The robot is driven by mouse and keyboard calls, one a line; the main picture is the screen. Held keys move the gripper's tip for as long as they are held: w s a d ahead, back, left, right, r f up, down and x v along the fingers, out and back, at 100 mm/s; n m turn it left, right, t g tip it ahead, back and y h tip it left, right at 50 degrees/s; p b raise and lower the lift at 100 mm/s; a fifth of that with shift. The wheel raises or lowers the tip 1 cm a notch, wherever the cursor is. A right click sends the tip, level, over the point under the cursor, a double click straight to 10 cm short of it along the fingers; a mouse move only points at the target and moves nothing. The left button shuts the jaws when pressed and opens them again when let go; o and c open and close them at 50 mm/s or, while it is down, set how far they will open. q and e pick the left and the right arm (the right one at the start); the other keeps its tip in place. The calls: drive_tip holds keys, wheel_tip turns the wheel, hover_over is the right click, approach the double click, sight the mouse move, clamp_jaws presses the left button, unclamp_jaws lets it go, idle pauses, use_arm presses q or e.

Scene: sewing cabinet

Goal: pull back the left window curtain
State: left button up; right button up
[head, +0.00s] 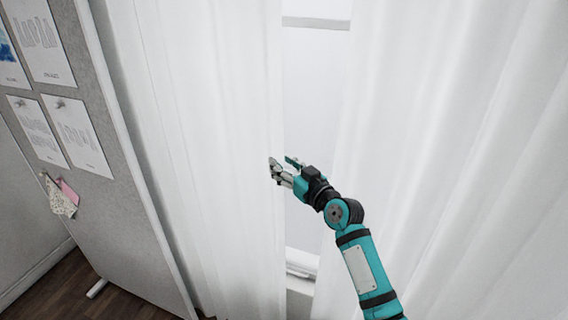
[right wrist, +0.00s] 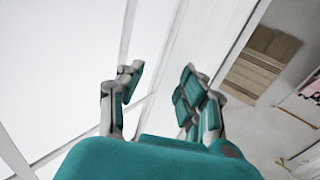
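The left window curtain (head: 215,130) is a white, softly pleated cloth hanging on the left of the window. Its right edge borders a narrow gap in the middle of the head view. My right gripper (head: 280,163) is at that edge, about mid-height in the picture, and one finger overlaps the cloth. In the right wrist view the two fingers of my right gripper (right wrist: 160,82) stand apart with pale surfaces behind them. I cannot tell whether they touch the cloth. My left gripper is in neither view.
The right curtain (head: 450,130) hangs to the right, behind my right arm. The window (head: 310,90) shows in the gap. A grey pinboard (head: 115,190) with pinned papers stands close on the left, on a dark wooden floor (head: 125,300).

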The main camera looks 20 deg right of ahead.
clamp_jaws()
drive_tip(key=shift+f, duration=0.1)
idle(0.5)
